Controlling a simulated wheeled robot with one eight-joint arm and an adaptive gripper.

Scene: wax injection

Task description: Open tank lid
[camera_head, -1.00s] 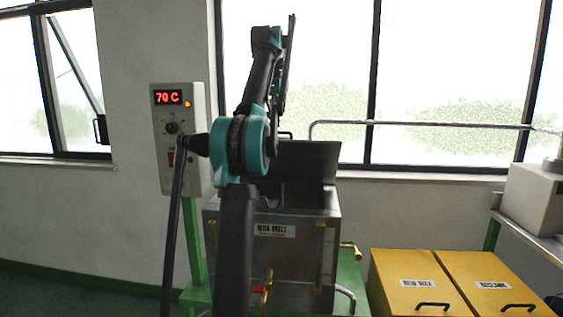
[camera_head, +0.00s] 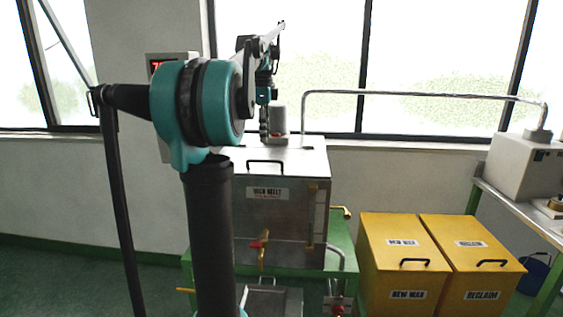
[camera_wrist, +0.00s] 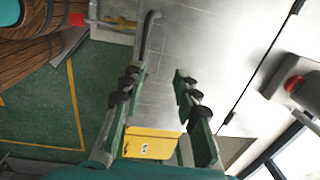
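The grey metal tank (camera_head: 275,220) stands ahead in the head view. Its lid (camera_head: 305,160) lies flat on top, with a dark bar handle (camera_head: 265,162) near the front edge. My gripper (camera_head: 264,138) hangs pointing down by the rear left part of the lid; its contact there cannot be judged. In the wrist view my gripper (camera_wrist: 156,80) is open with nothing between its fingers. A dark curved bar (camera_wrist: 150,32), seemingly the lid handle, shows beyond the fingertips, against the brushed metal lid (camera_wrist: 195,40).
A grey cylinder (camera_head: 279,117) stands behind the lid. A pipe (camera_head: 420,94) runs right to a machine (camera_head: 525,165) on a bench. Yellow bins (camera_head: 398,262) stand right of the tank. A control box with a red button (camera_wrist: 291,84) shows in the wrist view.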

